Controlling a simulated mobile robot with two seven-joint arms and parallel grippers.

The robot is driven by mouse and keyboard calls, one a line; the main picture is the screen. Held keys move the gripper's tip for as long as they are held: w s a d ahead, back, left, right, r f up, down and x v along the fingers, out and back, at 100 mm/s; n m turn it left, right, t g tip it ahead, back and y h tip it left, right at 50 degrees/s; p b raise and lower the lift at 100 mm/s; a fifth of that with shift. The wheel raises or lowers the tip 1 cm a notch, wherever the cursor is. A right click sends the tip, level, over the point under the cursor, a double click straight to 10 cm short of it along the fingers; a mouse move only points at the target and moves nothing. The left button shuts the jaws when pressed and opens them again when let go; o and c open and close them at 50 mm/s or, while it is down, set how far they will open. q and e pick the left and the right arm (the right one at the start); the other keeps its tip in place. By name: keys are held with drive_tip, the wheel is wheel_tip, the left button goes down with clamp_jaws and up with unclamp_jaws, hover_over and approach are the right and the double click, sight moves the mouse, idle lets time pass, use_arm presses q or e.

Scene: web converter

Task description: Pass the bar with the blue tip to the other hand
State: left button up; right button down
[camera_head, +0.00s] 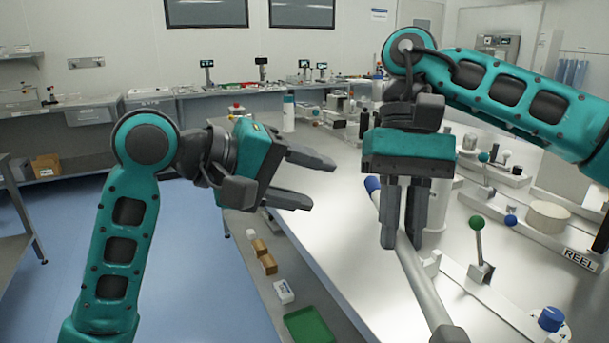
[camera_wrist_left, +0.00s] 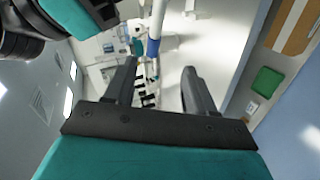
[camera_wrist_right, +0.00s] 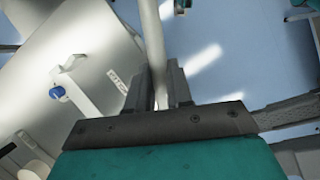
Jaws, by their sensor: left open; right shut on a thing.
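The bar (camera_head: 418,273) is a long light-grey rod with a blue tip (camera_head: 372,184) at its upper left end and a dark lower end. My right gripper (camera_head: 402,240) points down and is shut on the bar below the blue tip. The bar also runs between its fingers in the right wrist view (camera_wrist_right: 152,40). My left gripper (camera_head: 322,184) is open and empty, left of the blue tip, with its fingers pointing right toward it. In the left wrist view the blue tip (camera_wrist_left: 153,47) appears between and beyond the open fingers.
The white worktop (camera_head: 320,215) lies beneath the bar. A lever with a green ball (camera_head: 477,223), a blue knob (camera_head: 550,318) and a round beige piece (camera_head: 547,216) stand at the right. A green tray (camera_head: 310,327) and small boxes lie on the left ledge.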

sight(371, 194)
use_arm(q)
drive_tip(key=x, duration=1.1)
drive_tip(key=shift+d+r, duration=0.1)
drive_tip(key=shift+d, duration=0.4)
drive_tip(key=shift+a, duration=0.1)
clamp_jaws()
use_arm(e)
drive_tip(key=c, duration=0.9)
unclamp_jaws()
drive_tip(key=shift+c, duration=0.2)
